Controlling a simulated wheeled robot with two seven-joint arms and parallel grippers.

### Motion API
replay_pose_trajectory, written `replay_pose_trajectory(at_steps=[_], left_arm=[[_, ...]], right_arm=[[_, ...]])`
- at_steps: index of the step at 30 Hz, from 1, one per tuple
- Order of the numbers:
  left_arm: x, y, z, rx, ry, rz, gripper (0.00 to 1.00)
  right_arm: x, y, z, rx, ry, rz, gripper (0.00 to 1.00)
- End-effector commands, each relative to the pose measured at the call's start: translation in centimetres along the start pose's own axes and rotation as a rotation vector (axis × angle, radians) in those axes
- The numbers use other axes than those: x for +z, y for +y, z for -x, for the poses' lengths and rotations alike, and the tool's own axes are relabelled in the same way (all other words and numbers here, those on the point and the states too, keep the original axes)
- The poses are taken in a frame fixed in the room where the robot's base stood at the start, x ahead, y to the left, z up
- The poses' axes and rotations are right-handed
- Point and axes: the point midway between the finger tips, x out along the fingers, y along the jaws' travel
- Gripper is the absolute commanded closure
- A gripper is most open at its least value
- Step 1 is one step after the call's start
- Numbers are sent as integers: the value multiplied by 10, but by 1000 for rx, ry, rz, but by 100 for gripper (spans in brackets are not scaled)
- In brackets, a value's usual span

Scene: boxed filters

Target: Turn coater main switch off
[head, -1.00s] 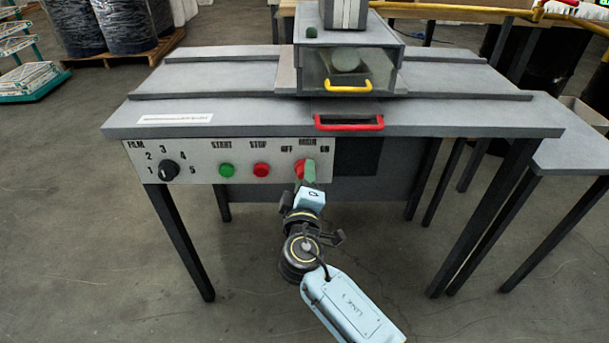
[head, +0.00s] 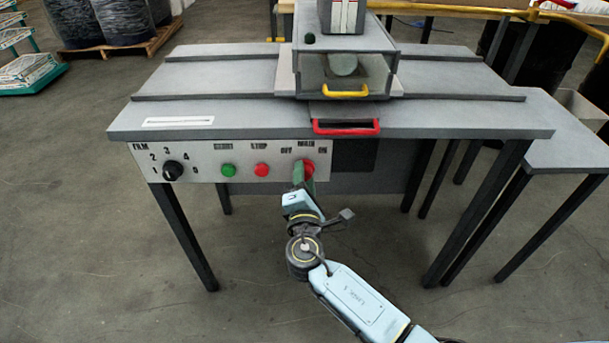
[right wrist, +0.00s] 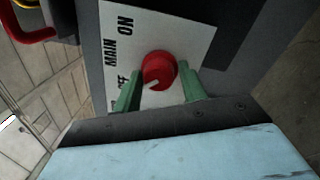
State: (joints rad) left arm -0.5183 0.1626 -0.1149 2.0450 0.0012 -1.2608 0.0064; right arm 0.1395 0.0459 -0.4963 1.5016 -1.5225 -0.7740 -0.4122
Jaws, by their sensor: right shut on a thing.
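The red main switch knob (head: 309,166) is at the right end of the coater's white control panel (head: 205,166), between the OFF and ON labels. In the right wrist view the knob (right wrist: 158,70) has a white mark pointing to the lower left, toward the OFF side. My right gripper (head: 303,176) reaches up to the panel from below. Its green fingers (right wrist: 158,90) stand on both sides of the knob, shut on it. In the head view a finger partly covers the knob. My left gripper is not in view.
A film dial (head: 173,171), a green start button (head: 228,170) and a red stop button (head: 262,170) sit left on the panel. A red handle (head: 346,128) sticks out above the switch, and a yellow handle (head: 345,93) is higher up. Open floor lies in front.

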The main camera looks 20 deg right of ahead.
Motion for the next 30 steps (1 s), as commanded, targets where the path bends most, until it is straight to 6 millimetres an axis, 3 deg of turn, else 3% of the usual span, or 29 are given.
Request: replay_pose_trajectory(at_steps=[20,21,23,30], left_arm=[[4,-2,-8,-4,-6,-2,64],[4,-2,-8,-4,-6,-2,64],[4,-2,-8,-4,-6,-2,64],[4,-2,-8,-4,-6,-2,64]], right_arm=[[2,6,-2,13,-2,55,81],[2,6,-2,13,-2,55,53],[2,5,-2,12,-1,55,45],[1,3,-1,7,1,54,44]])
